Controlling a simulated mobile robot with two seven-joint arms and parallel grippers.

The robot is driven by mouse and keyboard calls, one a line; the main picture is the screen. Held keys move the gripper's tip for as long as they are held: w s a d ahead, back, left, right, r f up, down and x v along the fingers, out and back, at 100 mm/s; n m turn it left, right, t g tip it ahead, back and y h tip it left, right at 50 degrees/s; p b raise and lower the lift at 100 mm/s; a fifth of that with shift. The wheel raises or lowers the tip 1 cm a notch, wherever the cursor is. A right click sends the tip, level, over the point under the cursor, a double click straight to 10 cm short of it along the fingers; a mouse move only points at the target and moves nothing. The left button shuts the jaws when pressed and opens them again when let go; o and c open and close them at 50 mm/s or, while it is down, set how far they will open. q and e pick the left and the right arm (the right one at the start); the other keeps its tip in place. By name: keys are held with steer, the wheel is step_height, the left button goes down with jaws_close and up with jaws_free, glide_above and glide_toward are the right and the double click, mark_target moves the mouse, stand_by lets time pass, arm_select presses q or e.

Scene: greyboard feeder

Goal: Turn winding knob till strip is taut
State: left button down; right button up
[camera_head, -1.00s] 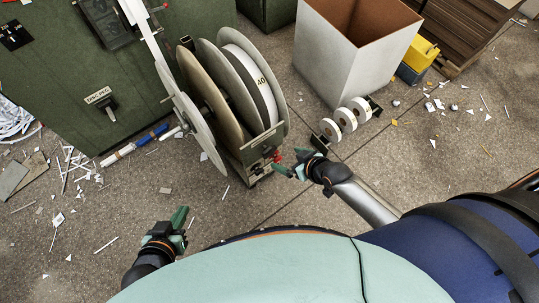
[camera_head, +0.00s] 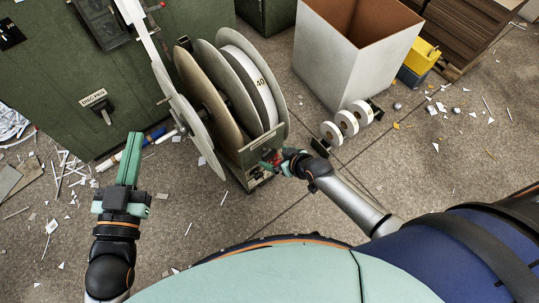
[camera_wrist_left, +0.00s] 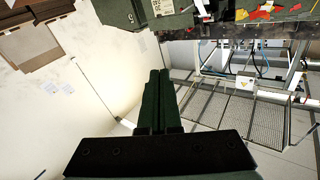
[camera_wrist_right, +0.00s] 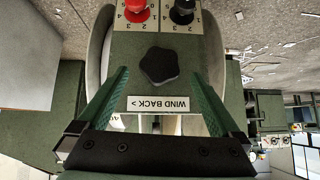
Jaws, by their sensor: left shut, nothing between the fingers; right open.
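The winding knob (camera_wrist_right: 159,66) is a black lobed knob on a green panel, above a label reading WIND BACK. My right gripper (camera_wrist_right: 160,85) is open, its fingers on either side of the knob with gaps between. In the head view my right gripper (camera_head: 277,163) is at the low front of the reel stand. The white strip (camera_head: 140,25) runs down from the upper left towards the reels; whether it is taut I cannot tell. My left gripper (camera_head: 130,148) is shut and empty, raised left of the reels; its closed fingers show in the left wrist view (camera_wrist_left: 157,80).
Large grey reels (camera_head: 235,85) stand beside the green cabinet (camera_head: 60,85). A red knob (camera_wrist_right: 132,10) and a black knob (camera_wrist_right: 181,11) are on the same panel. A white bin (camera_head: 345,65) and small rolls (camera_head: 347,124) stand right. Scraps litter the floor.

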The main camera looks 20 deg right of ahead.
mark_target(271, 155)
steer(key=b+x, duration=0.1)
steer(key=x, duration=0.1)
steer(key=shift+w+f, duration=0.2)
steer(key=shift+f, duration=0.05)
steer(key=shift+b+x, duration=0.7)
steer(key=shift+x, duration=0.3)
steer(key=shift+a, duration=0.1)
arm_select(q)
steer(key=s+r+m+t+h, duration=0.2)
steer(key=r+h, duration=0.1)
steer(key=r, duration=0.4)
steer(key=s+d+r+m+t+h, duration=0.1)
steer(key=s+r+m+t+h, duration=0.1)
steer(key=r, duration=0.5)
steer(key=shift+s+d+m+h, duration=0.15)
steer(key=shift+s+m+h, duration=0.4)
steer(key=shift+m+h, duration=0.35)
